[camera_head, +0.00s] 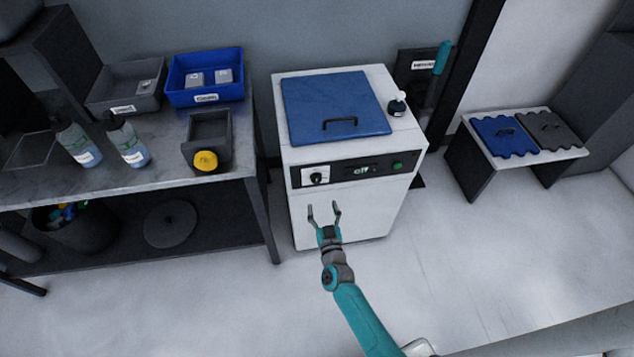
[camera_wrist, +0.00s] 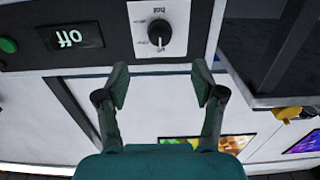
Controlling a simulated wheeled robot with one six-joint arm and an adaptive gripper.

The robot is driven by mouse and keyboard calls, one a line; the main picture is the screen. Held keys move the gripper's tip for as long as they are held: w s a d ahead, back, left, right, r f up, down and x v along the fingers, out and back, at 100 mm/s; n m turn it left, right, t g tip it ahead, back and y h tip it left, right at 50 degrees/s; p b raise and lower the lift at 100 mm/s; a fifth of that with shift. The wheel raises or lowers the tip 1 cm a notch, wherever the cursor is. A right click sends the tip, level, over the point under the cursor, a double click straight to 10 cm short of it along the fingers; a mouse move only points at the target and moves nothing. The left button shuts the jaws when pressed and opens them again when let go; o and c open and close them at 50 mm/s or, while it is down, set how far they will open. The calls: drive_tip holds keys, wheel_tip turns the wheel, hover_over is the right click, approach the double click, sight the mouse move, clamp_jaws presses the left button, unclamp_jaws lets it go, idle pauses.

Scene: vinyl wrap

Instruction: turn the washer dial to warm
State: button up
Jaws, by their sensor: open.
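The washer (camera_head: 350,221) is a white box with a blue lid and a black front panel. Its dial (camera_head: 317,178) is a dark knob on a white plate at the left of that panel. In the wrist view the dial (camera_wrist: 159,33) appears upside down, with a white pointer mark and small print around it. A display (camera_wrist: 76,37) beside it reads "off". My gripper (camera_head: 323,206) is open and empty in front of the washer, below the dial. In the wrist view my gripper's fingertips (camera_wrist: 160,74) stand apart, short of the dial and not touching it.
A green button (camera_head: 397,165) is on the panel's right. A small bottle (camera_head: 397,105) stands on the washer's top. A workbench (camera_head: 215,184) with bins and bottles stands close to the left. A low bench (camera_head: 565,154) is at the right. The floor in front is clear.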

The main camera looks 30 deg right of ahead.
sight(317, 181)
drive_tip(key=x, duration=1)
drive_tip(key=shift+w+d, duration=0.1)
drive_tip(key=shift+w, duration=0.3)
drive_tip(key=c, duration=1.2)
